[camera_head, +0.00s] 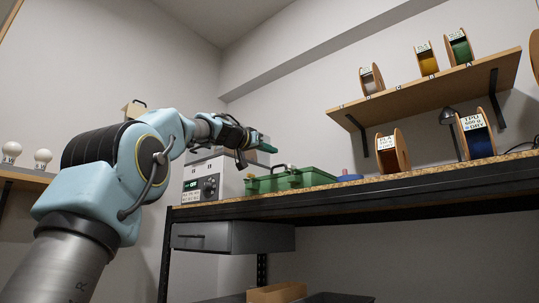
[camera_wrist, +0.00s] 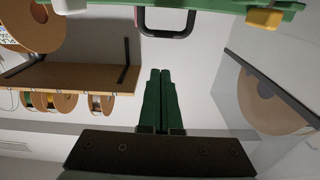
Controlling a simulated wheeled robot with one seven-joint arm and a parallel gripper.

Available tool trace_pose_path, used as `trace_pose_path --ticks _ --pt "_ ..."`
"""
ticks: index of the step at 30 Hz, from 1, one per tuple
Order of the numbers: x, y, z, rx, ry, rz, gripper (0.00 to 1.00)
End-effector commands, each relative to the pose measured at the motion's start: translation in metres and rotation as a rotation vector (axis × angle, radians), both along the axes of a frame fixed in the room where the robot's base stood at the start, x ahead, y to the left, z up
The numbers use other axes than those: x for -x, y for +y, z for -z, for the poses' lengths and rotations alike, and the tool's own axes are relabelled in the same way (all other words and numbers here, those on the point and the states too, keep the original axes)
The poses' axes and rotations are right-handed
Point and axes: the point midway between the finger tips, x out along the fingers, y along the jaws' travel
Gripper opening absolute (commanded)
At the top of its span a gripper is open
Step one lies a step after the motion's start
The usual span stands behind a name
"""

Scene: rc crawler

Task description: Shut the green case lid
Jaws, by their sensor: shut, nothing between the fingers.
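In the wrist view, a green edge of the case (camera_wrist: 215,4) crosses the top, with a black handle (camera_wrist: 166,27) and a yellow latch (camera_wrist: 264,18); most of the case is out of frame. My gripper (camera_head: 272,148) is above the case's left end, apart from it. Its two green fingers (camera_wrist: 160,73) are together with nothing between them.
A white box with a display (camera_head: 203,187) stands left of the case. A blue object (camera_head: 349,177) and spools (camera_head: 393,152) stand to its right on the workbench (camera_head: 430,183). A wall shelf (camera_head: 430,88) holding several spools is above.

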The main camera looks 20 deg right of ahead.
Motion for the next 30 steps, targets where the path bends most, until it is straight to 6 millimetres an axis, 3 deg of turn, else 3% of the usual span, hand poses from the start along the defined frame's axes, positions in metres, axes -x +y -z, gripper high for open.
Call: trace_pose_path --ticks 1,15,30 --pt "0.003 0.007 0.012 -0.001 0.001 -0.002 0.00" --pt "0.035 0.060 0.045 0.001 -0.002 -0.001 0.00" --pt "0.038 0.066 0.046 0.003 -0.003 0.001 0.00"
